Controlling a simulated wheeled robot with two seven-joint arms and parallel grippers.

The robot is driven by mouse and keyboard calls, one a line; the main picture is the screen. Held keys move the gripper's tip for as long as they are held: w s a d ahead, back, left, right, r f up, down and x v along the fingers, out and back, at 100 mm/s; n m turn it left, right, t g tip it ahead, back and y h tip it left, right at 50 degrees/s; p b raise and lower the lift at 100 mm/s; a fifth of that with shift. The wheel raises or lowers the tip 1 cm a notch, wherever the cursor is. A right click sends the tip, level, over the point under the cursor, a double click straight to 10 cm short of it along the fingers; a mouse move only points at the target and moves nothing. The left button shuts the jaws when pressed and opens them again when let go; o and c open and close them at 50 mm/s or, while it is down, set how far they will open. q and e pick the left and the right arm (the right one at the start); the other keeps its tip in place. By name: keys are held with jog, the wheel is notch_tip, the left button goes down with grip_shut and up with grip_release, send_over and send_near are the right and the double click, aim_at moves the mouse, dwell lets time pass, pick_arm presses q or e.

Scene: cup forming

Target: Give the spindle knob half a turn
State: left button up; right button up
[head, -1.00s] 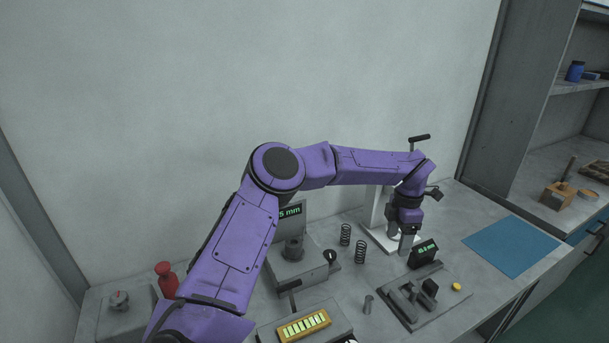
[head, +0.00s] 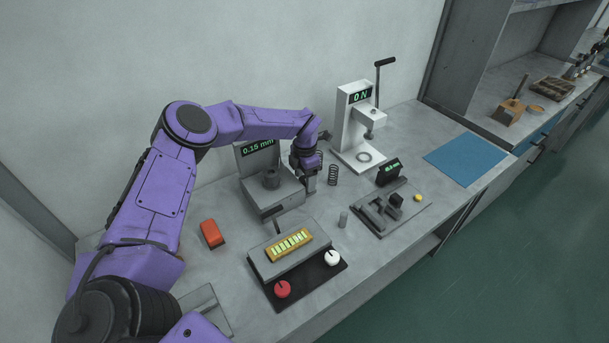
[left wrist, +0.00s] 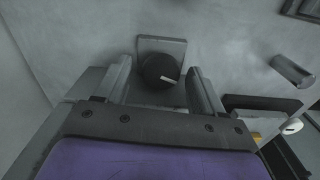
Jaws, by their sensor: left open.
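The spindle knob (left wrist: 162,70) is round and black with a white pointer mark. It sits in front of a grey square plate in the left wrist view, between the two spread fingers. The pointer aims to the right, slightly down. My left gripper (head: 308,187) is open, at the right side of the grey spindle station (head: 264,200), and hides the knob in the head view. I cannot tell if a finger touches the knob. The station's display (head: 257,147) reads 0.15 mm. My right gripper is not in view.
A spring (head: 333,175) stands just right of the gripper, before a white press (head: 354,120) reading 0 N. A grey fixture (head: 390,210), a small metal cylinder (head: 343,219), a yellow-lit box (head: 290,246) and a red block (head: 211,233) are nearby. A blue mat (head: 468,158) is clear.

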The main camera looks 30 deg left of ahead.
pick_arm(q)
jog(key=shift+d+f, duration=0.1)
jog(key=shift+f, duration=0.25)
jog(key=shift+c, duration=0.4)
jog(key=c, duration=1)
jog(key=shift+f+b, duration=0.2)
jog(key=shift+b, duration=0.2)
jog(key=n+b, duration=0.3)
jog(key=b, duration=0.1)
jog(key=shift+f+n, duration=0.1)
jog(key=shift+n, duration=0.7)
jog(key=shift+r, duration=0.3)
jog(key=o, duration=1.1)
